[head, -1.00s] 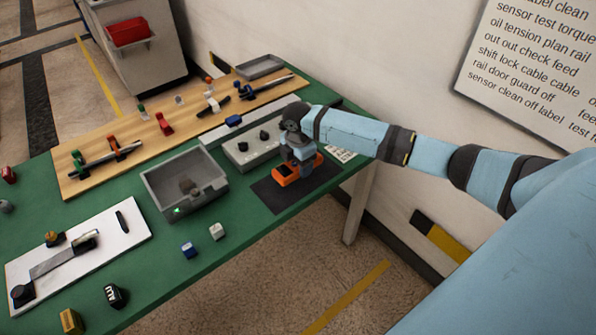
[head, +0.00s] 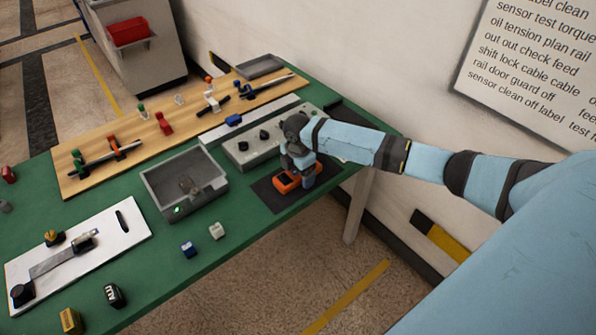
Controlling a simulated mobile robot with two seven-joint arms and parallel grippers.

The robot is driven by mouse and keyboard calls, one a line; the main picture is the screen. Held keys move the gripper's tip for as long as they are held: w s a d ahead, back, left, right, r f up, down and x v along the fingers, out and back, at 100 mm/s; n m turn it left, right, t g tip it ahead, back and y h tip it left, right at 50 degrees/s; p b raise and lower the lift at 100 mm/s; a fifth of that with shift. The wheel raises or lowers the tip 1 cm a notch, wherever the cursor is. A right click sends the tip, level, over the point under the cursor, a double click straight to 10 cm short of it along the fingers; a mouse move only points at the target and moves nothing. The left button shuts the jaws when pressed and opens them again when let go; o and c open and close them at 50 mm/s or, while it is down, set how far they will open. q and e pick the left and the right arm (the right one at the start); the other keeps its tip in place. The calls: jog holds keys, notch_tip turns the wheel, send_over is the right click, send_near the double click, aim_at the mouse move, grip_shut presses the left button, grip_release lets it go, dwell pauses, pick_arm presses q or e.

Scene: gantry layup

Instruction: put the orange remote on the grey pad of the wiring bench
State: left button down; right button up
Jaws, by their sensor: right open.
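The orange remote (head: 287,185) is at the dark grey pad (head: 272,199) near the right end of the green wiring bench (head: 175,232). It appears to lie on the pad, inside its edges. My right gripper (head: 299,177) is open and directly over the remote, pointing down, with its fingers close around it. The gripper hides the middle of the remote, so I cannot tell whether the fingers touch it. My left gripper is not in view.
A grey bin (head: 155,192) with a dark item inside stands left of the pad. A grey control box (head: 238,159) is just behind. Two small blocks, one blue (head: 188,250) and one white (head: 216,231), lie near the front edge. A wall rises behind the bench.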

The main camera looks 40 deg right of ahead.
notch_tip(320, 180, up, 12)
jog(key=shift+r, duration=0.25)
jog(key=shift+f, duration=0.1)
dwell(0.5)
